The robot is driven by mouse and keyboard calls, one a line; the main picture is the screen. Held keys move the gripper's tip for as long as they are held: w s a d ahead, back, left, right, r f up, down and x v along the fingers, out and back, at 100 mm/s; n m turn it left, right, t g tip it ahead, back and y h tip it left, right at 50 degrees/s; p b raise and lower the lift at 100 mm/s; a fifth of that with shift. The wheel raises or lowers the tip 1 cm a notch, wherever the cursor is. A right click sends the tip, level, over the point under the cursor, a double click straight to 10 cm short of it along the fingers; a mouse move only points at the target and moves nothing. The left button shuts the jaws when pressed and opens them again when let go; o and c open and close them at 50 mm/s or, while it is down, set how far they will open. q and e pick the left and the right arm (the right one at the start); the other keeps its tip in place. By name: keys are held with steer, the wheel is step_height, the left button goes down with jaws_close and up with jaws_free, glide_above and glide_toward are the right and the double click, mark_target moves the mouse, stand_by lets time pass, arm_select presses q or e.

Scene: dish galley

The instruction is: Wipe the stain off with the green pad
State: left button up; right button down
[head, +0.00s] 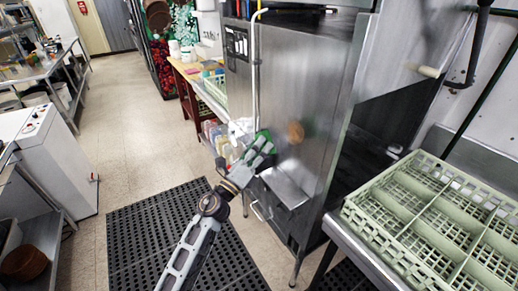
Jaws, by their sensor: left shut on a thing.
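A round brown stain (296,132) is on the upright metal side of the dishwashing machine. My left gripper (261,148) is just left of the stain. It is shut on the green pad (263,135), of which only part shows behind the fingers. The pad is near the metal panel and does not cover the stain. I cannot tell whether it touches the metal. My right gripper is not in view.
The steel machine (305,85) fills the middle right. A pale green dish rack (440,212) sits on a counter at the right. A small metal ledge (285,188) sticks out below the stain. Black mats (150,235) lie on the floor. A white appliance (50,150) stands left.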

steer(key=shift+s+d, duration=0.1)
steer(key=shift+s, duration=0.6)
arm_select(q)
steer(key=shift+w+d, duration=0.1)
steer(key=shift+d, duration=0.05)
steer(key=shift+w+d+r, duration=0.1)
steer(key=shift+w+d, duration=0.15)
steer(key=shift+d, duration=0.1)
steer(key=shift+w+d, duration=0.35)
steer(key=shift+d, duration=0.1)
steer(key=shift+w+d, duration=0.55)
steer(key=shift+d, duration=0.2)
steer(key=shift+w+d, duration=0.5)
steer(key=shift+d, duration=0.25)
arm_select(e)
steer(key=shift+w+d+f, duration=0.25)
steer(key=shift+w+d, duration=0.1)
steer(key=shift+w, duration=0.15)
arm_select(q)
steer(key=shift+w+d+b, duration=0.45)
steer(key=shift+w+d, duration=0.15)
steer(key=shift+d, duration=0.15)
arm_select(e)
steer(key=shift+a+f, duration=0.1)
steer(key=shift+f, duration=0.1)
